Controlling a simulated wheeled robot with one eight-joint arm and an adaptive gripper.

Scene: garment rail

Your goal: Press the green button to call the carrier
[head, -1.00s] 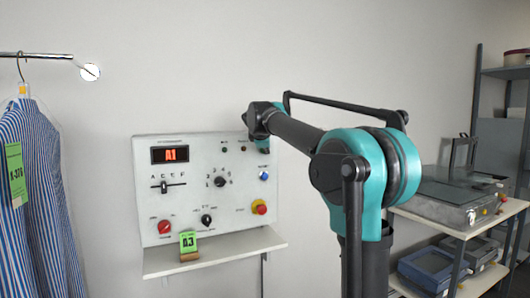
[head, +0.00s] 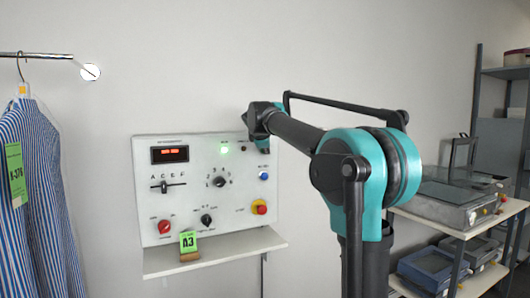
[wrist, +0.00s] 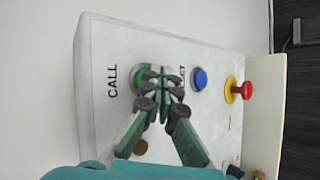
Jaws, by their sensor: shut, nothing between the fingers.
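The green button (wrist: 137,76), beside the word CALL, shows in the wrist view, partly covered by my fingertips. My gripper (wrist: 160,76) is shut and empty, its tips at the button; how far the button is pushed in is hard to tell. In the head view my gripper (head: 263,145) is mostly hidden by my arm at the upper right of the control panel (head: 200,200), and the green button is hidden there. A green lamp (head: 224,149) glows on the panel. The red display (head: 170,154) shows dashes.
A blue button (wrist: 200,79) and a red stop knob on yellow (wrist: 238,90) sit near the green button. A small A3 tag (head: 188,242) stands on the ledge (head: 225,253). A striped shirt (head: 35,200) hangs on the left; shelves (head: 475,232) stand on the right.

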